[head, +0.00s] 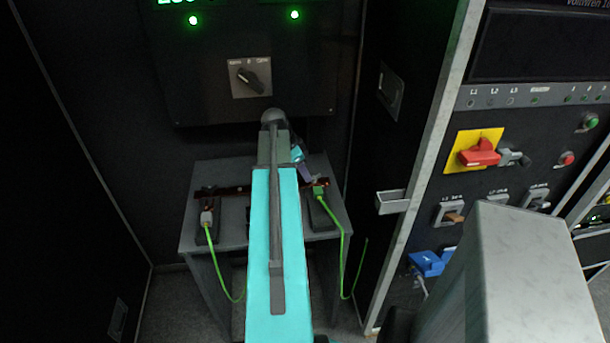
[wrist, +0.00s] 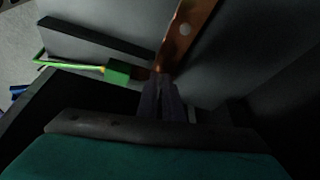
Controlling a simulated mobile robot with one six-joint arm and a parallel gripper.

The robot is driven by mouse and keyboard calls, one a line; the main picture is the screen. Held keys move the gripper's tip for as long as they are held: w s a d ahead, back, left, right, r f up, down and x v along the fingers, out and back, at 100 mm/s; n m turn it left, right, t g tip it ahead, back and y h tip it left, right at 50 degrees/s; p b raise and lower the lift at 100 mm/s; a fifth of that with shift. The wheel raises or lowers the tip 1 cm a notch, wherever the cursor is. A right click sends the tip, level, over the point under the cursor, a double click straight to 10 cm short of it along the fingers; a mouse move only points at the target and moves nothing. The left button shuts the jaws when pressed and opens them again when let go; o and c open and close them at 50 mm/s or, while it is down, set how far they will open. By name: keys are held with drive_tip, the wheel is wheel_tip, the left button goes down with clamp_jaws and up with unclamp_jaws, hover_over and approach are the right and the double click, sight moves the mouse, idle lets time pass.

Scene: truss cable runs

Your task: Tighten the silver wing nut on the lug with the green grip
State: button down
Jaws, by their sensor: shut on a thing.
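The lug with the green grip (head: 319,191) sits at the right end of a copper bar (head: 262,188) on a small grey table. Its green grip (wrist: 118,72) also shows in the wrist view, left of the fingertips, with a green cable running off left. My gripper (head: 307,176) reaches down to the bar beside this grip. In the wrist view my gripper's dark fingers (wrist: 161,82) are closed together at the end of the copper bar (wrist: 186,32). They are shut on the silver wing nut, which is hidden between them.
A second lug with a pale grip (head: 207,217) and green cable is on the table's left side. A panel with a rotary switch (head: 250,78) stands behind the table (head: 235,175). A cabinet with a red switch (head: 479,154) and a handle (head: 391,202) stands close on the right.

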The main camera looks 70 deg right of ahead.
drive_tip(key=shift+w+d+m+g+y+b, duration=0.25)
drive_tip(key=shift+d+m+g+y+b, duration=0.15)
drive_tip(key=shift+m, duration=1)
drive_tip(key=c, duration=1.9)
unclamp_jaws()
drive_tip(key=shift+b+v, duration=1.35)
drive_tip(key=shift+v, duration=5.6)
